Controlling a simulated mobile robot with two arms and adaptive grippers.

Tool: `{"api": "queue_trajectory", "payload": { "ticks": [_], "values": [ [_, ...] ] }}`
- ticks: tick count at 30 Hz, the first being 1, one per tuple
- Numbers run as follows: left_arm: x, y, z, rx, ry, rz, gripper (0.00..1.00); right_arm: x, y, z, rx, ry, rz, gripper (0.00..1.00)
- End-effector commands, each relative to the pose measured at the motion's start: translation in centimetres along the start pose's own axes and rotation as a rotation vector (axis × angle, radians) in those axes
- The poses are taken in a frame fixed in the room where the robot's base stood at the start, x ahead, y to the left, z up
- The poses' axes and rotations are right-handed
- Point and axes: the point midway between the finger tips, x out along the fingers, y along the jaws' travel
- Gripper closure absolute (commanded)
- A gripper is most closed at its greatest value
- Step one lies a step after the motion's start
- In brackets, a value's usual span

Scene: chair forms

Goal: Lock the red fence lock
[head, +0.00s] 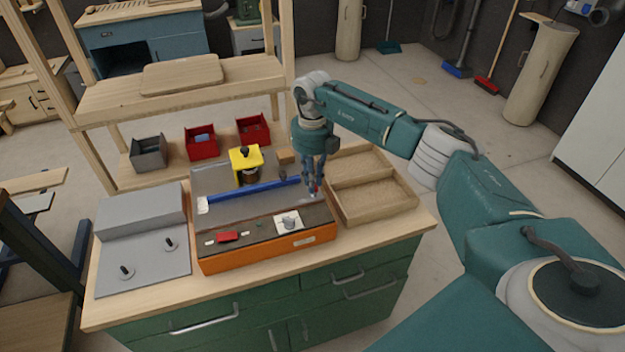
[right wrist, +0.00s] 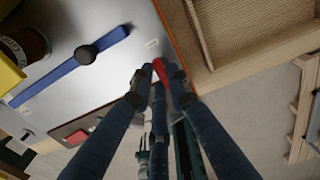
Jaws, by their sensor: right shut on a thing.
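A blue fence bar (head: 252,194) lies across the grey machine top on the bench, and it also shows in the right wrist view (right wrist: 60,73). The red fence lock (right wrist: 160,70) is a small red piece near the right end of the machine top. My right gripper (head: 313,190) reaches down there from above. Its fingers (right wrist: 160,80) are closed around the red piece, which shows between the fingertips in the right wrist view. The fingers hide much of the lock, and I cannot tell its exact angle. My left gripper is in neither view.
A yellow guard (head: 246,159) stands behind the fence. The orange-fronted panel (head: 270,249) carries a red switch (head: 228,237) and a white plate (head: 289,222). A wooden tray (head: 376,203) sits close to the right of my gripper. A grey plate with two knobs (head: 145,262) lies left.

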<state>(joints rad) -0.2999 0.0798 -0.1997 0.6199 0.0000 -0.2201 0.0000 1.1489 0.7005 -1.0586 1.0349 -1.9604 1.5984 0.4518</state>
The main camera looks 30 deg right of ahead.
Motion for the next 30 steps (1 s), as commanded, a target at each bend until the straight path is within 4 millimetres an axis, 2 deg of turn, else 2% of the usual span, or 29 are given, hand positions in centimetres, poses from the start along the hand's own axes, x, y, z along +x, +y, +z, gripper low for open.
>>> {"api": "queue_trajectory", "payload": {
  "ticks": [19, 20, 22, 30],
  "values": [
    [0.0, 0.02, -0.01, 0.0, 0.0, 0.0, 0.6, -0.16, -0.03, 0.18, 0.048, -0.005, 0.001, 1.0],
    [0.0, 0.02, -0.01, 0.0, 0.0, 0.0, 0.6, -0.16, -0.03, 0.18, 0.048, -0.005, 0.001, 0.78],
    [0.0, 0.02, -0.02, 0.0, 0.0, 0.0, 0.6, -0.15, -0.03, 0.17, 0.048, -0.004, 0.001, 0.65],
    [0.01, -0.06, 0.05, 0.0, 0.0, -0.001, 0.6, -0.08, -0.02, 0.09, 0.046, -0.002, 0.0, 0.65]
  ]
}}
